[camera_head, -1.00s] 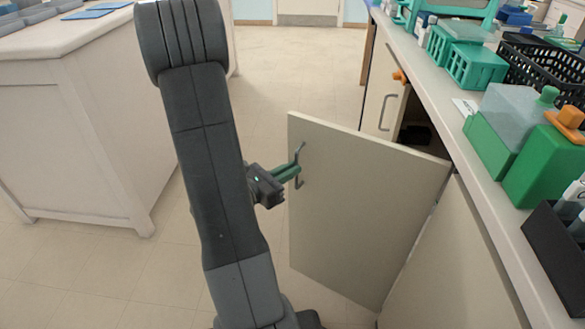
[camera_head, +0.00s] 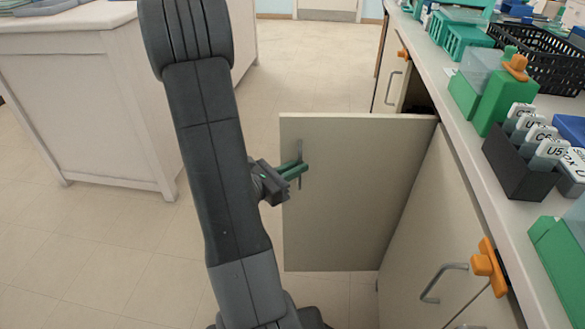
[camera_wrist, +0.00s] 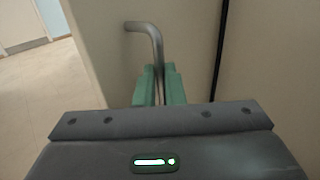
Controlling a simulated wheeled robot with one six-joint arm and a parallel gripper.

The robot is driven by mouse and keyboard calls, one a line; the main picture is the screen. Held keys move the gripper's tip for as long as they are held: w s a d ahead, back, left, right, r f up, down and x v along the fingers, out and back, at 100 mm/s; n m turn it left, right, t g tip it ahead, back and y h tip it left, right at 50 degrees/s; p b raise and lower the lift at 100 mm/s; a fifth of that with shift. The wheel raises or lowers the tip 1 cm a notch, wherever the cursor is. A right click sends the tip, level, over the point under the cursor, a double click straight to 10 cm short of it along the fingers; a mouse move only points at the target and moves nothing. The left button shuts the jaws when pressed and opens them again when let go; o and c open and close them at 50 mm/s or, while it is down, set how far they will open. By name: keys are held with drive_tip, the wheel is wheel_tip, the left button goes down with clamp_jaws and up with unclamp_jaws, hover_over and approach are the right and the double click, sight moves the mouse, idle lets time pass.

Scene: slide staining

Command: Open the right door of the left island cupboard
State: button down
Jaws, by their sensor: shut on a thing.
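The cupboard door (camera_head: 350,200) stands swung out from the island front, roughly square to it, in the head view. Its bar handle (camera_head: 299,150) is near the door's free edge. My gripper (camera_head: 297,171) is shut on this handle, with its green fingers around the bar. In the wrist view the fingers (camera_wrist: 160,85) close on the metal handle (camera_wrist: 150,32), whose bent upper end shows above them. The cupboard's inside is mostly hidden behind the door.
The island counter (camera_head: 460,130) runs along the right with a slide rack (camera_head: 515,165), green boxes and a black basket (camera_head: 545,60). A closed front with a handle (camera_head: 440,283) and orange latch (camera_head: 488,266) is nearer. Another white island (camera_head: 100,100) stands left. Floor between is clear.

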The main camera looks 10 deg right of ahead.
drive_tip(key=shift+s+d, duration=0.15)
drive_tip(key=shift+d, duration=0.05)
drive_tip(key=c, duration=1.5)
unclamp_jaws()
drive_tip(key=shift+d, duration=0.2)
drive_tip(key=shift+a, duration=0.2)
drive_tip(key=shift+p+v, duration=1.1)
drive_tip(key=shift+v, duration=5.7)
